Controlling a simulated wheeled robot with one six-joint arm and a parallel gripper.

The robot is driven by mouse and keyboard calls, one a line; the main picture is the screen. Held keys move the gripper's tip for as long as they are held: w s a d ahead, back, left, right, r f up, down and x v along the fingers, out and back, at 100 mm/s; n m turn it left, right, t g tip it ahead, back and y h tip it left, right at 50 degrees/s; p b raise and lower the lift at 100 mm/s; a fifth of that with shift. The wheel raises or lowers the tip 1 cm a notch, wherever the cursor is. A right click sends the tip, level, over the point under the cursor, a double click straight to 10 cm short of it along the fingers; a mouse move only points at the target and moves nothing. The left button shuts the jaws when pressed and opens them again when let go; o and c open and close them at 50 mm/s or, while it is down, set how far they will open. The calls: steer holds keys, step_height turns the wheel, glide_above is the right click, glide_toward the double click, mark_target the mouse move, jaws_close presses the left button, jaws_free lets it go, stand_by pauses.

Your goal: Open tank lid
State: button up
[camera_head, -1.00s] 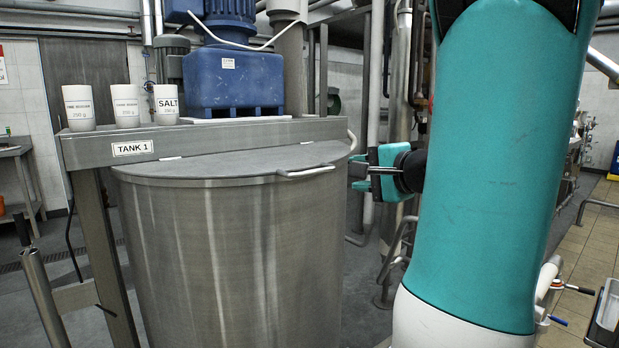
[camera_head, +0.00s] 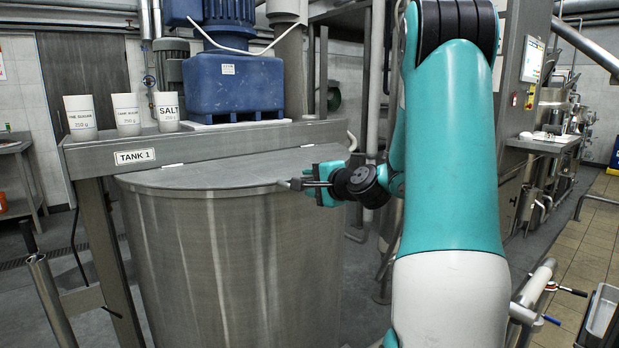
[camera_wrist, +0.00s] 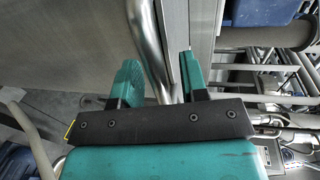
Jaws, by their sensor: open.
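The steel tank (camera_head: 230,260) labelled TANK 1 stands at the centre in the head view. Its flat lid (camera_head: 235,170) lies closed on top. The lid handle, a bent metal bar, is mostly covered by my gripper in the head view, with its left end (camera_head: 285,184) showing. In the wrist view the handle (camera_wrist: 147,35) runs down between the two teal fingers. My gripper (camera_head: 312,184) is at the lid's front right edge. Its fingers (camera_wrist: 158,82) are apart, one on each side of the bar. I cannot tell whether either finger touches it.
Three white cups (camera_head: 127,114), one marked SALT, stand on the steel frame (camera_head: 215,141) behind the lid. A metal post (camera_head: 52,295) stands at the front left. Pipes (camera_head: 378,80) rise to the right of the tank.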

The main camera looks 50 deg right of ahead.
steer(key=shift+w+d+f, duration=0.15)
steer(key=shift+w, duration=0.5)
